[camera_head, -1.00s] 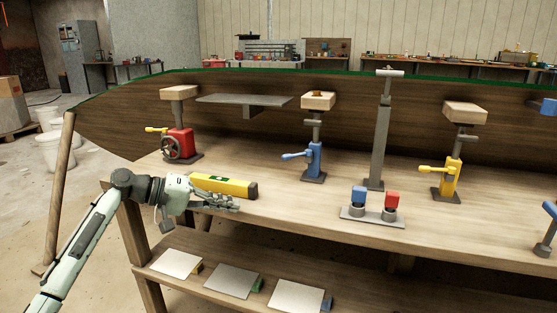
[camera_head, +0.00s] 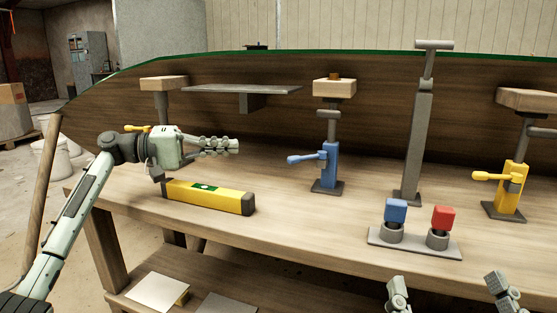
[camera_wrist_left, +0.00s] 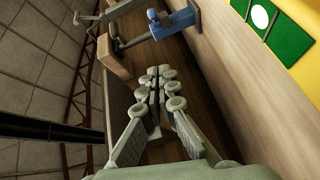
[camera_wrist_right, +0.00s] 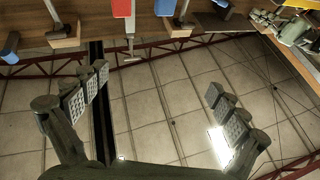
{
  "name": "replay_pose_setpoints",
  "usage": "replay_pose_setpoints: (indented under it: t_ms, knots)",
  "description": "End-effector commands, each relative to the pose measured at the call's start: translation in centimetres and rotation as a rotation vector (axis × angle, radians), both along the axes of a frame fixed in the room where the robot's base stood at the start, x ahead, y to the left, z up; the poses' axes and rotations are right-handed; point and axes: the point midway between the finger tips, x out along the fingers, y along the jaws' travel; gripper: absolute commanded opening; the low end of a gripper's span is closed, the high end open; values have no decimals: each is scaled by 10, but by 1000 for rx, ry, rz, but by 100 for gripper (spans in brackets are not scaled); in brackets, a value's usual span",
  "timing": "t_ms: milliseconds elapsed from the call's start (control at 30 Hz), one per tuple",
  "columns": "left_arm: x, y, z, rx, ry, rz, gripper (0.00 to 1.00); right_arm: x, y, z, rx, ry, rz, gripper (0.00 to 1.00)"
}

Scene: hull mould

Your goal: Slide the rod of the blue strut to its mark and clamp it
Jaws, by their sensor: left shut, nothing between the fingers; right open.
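The blue strut (camera_head: 329,168) stands upright on a dark foot on the bench, with a blue lever (camera_head: 305,158) pointing left. Its grey rod (camera_head: 332,130) rises towards a wooden block (camera_head: 334,88) under the hull. I cannot make out a mark on the rod. My left gripper (camera_head: 238,146) is shut and empty, above the bench left of the strut and apart from it. The left wrist view shows its fingertips (camera_wrist_left: 160,72) together and the blue strut (camera_wrist_left: 176,22) beyond. My right gripper (camera_head: 446,283) is open and empty at the bench's front edge; the right wrist view shows its spread fingers (camera_wrist_right: 158,85).
A yellow level (camera_head: 210,196) lies below my left gripper. A plate with blue (camera_head: 396,211) and red (camera_head: 442,217) blocks, a tall grey post (camera_head: 418,140) and a yellow strut (camera_head: 508,190) stand right of the blue strut. Bare bench (camera_head: 300,225) lies in front of it.

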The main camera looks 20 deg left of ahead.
Motion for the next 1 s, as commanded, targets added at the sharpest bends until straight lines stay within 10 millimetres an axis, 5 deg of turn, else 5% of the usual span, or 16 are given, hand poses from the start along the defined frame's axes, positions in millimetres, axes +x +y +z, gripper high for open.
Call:
replay_pose_setpoints:
  t_ms: [167,600,1000]
  knots:
    - [8,-13,-1,-1,1,-1,0,-2,0,5,9,-16,2,98]
    - [50,-90,-6,1,-1,-2,0,-3,-1,6,13,-33,-1,98]
    - [22,-113,-13,0,1,1,0,-5,-3,10,25,-68,-4,98]
